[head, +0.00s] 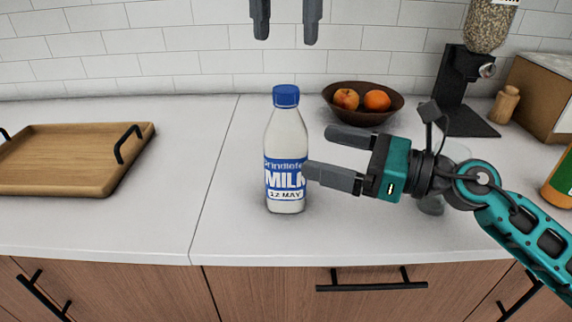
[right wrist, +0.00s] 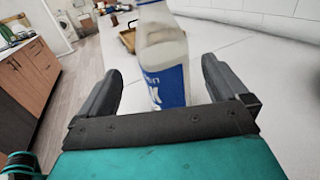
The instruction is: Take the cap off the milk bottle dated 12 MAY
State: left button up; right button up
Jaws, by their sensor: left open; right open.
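The milk bottle (head: 285,150) stands upright on the white counter, with a blue cap (head: 286,96) on its top. Its blue and white label reads MILK and 12 MAY. My right gripper (head: 318,153) is open and empty just right of the bottle, its fingers pointing left at it. In the right wrist view the bottle (right wrist: 163,62) shows beyond and between the two open fingers (right wrist: 165,75); its cap is out of that view. My left gripper (head: 286,40) is open and empty at the top edge, above the bottle and apart from it; only its fingertips show.
A wooden tray (head: 60,182) with black handles lies at left. A brown bowl (head: 363,117) of fruit stands behind the bottle at right. A black grinder (head: 460,95), a small wooden shaker (head: 504,105) and a glass (head: 431,205), partly hidden by my right arm, stand at right.

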aim_at(286, 141)
pick_arm(q)
jog(key=shift+w, duration=0.1)
pick_arm(e)
jog(key=x, duration=0.7)
jog(key=shift+w+a, duration=0.2)
jog(key=shift+a, duration=0.15)
